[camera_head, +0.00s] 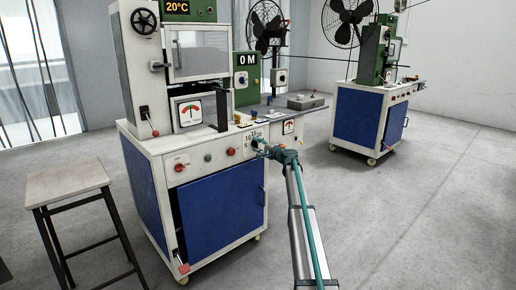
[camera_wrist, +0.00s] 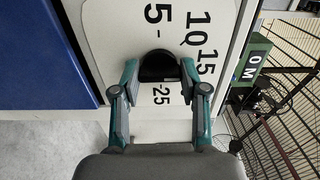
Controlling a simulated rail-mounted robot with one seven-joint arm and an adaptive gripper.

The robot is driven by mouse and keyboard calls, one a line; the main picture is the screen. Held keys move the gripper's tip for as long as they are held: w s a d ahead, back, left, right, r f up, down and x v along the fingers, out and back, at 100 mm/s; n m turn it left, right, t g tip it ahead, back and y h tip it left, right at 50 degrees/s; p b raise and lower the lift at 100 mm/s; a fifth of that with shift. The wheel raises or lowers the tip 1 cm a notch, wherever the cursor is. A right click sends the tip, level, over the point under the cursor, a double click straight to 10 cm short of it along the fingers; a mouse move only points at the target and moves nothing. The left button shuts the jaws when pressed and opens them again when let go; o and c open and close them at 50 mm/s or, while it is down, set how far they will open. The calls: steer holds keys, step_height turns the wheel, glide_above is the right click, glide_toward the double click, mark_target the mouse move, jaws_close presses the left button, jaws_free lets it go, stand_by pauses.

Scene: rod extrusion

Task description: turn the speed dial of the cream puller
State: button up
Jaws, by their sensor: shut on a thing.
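The cream-white puller (camera_head: 150,160) with blue doors stands left of centre in the head view. Its speed dial (camera_wrist: 158,64) is a round black knob on a pale plate marked 5, 10, 15 and 25 in the wrist view. My gripper (camera_wrist: 159,72) is shut on the dial, with one teal-and-grey finger on each side of it. In the head view my gripper (camera_head: 262,147) is at the right end of the front panel, and it hides most of the dial.
Red and green buttons (camera_head: 208,157) sit left of the dial. A green box reading "0 M" (camera_wrist: 250,58) is to its right in the wrist view. A stool (camera_head: 65,185) stands at left, and a second machine (camera_head: 360,115) at back right. Open floor lies between the machines.

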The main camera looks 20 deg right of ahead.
steer(key=o, duration=1.1)
steer(key=shift+o, duration=0.2)
steer(key=shift+s, duration=0.15)
steer(key=v, duration=1.1)
steer(key=shift+s+d, duration=0.2)
steer(key=shift+s, duration=0.15)
